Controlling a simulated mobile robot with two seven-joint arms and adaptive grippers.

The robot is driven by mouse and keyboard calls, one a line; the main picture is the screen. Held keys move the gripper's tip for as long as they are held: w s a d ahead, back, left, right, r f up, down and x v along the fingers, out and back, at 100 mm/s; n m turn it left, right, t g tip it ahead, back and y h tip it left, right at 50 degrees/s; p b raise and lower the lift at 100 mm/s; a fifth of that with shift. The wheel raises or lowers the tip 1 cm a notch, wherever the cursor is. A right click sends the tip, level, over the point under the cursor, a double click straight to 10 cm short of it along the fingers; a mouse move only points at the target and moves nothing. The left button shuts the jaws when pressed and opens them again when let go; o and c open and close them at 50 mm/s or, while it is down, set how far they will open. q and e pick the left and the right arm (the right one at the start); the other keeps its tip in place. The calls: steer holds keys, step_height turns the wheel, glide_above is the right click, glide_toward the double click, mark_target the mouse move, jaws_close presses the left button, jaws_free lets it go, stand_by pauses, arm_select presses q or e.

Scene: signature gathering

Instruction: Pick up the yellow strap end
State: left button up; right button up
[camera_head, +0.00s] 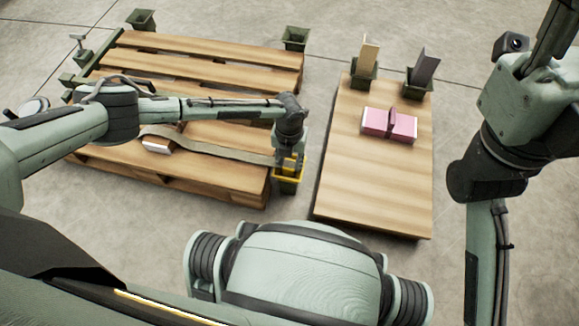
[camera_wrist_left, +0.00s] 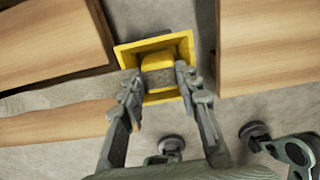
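The yellow strap end (camera_wrist_left: 157,62) sits at the yellow-rimmed square bin in the left wrist view, with grey webbing (camera_wrist_left: 70,93) running to it from the left. In the head view the grey strap (camera_head: 215,149) lies across the left pallet and reaches the yellow-rimmed bin (camera_head: 287,179) at the pallet's right edge. My left gripper (camera_wrist_left: 158,75) is over the bin, pointing down, with its fingers apart on either side of the strap end. Contact with it cannot be made out. In the head view the left gripper (camera_head: 290,161) partly hides the strap end. My right gripper is out of view.
The slatted wooden pallet (camera_head: 215,73) has green bins at its corners, including one at the back right (camera_head: 295,38). A second wooden platform (camera_head: 370,190) to the right carries a pink bundle (camera_head: 376,122). Bare floor separates the two.

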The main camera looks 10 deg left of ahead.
arm_select(q)
steer(key=shift+c, duration=1.4)
